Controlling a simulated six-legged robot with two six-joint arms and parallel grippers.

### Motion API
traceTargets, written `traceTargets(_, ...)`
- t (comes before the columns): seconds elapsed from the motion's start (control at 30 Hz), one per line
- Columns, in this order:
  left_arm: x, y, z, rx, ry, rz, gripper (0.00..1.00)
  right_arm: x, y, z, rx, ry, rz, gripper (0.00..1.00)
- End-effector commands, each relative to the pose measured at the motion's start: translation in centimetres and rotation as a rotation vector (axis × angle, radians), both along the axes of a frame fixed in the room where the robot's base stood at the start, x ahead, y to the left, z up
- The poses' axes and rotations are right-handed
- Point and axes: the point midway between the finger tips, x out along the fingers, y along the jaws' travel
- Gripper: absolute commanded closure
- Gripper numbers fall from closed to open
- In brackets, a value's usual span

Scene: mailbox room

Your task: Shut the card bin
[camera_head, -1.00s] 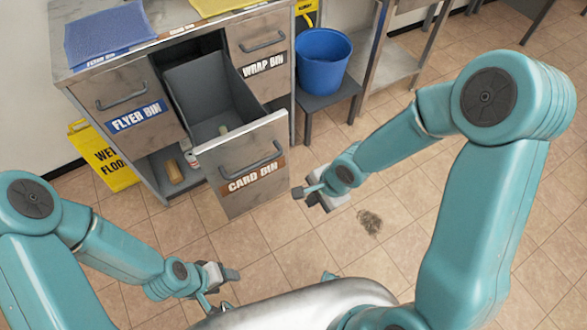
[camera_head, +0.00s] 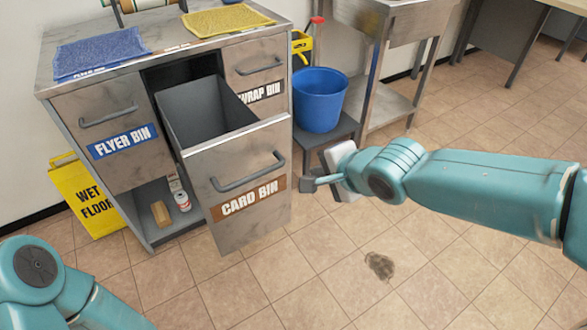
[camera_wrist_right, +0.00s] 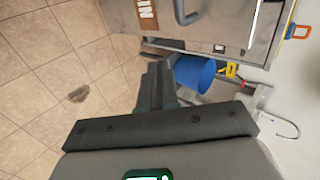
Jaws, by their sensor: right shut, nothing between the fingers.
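The card bin (camera_head: 205,165) is a grey metal drawer pulled out of the cabinet, its front standing clear of the two drawers beside it. Its front carries a grey bar handle (camera_head: 249,173) and a brown label. My right gripper (camera_head: 308,184) is shut and empty, just right of the drawer front, near the handle's height; I cannot tell whether it touches. In the right wrist view the shut fingers (camera_wrist_right: 157,85) point toward the blue bucket, with part of the handle (camera_wrist_right: 186,12) at the top. Only part of my left arm shows at lower left; its gripper is out of frame.
The flyer bin (camera_head: 108,125) and wrap bin (camera_head: 257,68) are shut on either side. A blue bucket (camera_head: 320,98) stands on a low dark stool behind my right gripper. A yellow wet-floor sign (camera_head: 88,198) leans at left. The floor in front is clear except for a dark stain (camera_head: 380,266).

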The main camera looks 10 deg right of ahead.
Motion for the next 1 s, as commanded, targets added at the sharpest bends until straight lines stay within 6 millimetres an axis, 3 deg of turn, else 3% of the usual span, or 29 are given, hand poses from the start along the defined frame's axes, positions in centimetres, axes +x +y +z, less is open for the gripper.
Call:
traceTargets(0.4, 0.2, 0.2, -3.4, 0.002, -0.003, 0.008, 0.4, 5.7, 2.1, -6.5, -0.002, 0.005, -0.001, 1.0)
traceTargets(0.5, 0.0, 0.0, -2.0, 0.0, 0.0, 0.002, 0.4, 7.2, 2.6, -5.6, -0.001, 0.004, -0.001, 1.0)
traceTargets(0.7, 0.0, 0.0, -1.3, 0.0, 0.0, 0.0, 0.4, 9.0, 3.2, -5.8, 0.0, 0.003, -0.002, 1.0)
traceTargets(1.0, 0.0, 0.0, -1.3, 0.0, 0.0, 0.0, 0.4, 9.3, 3.3, -5.9, 0.0, 0.002, -0.004, 1.0)
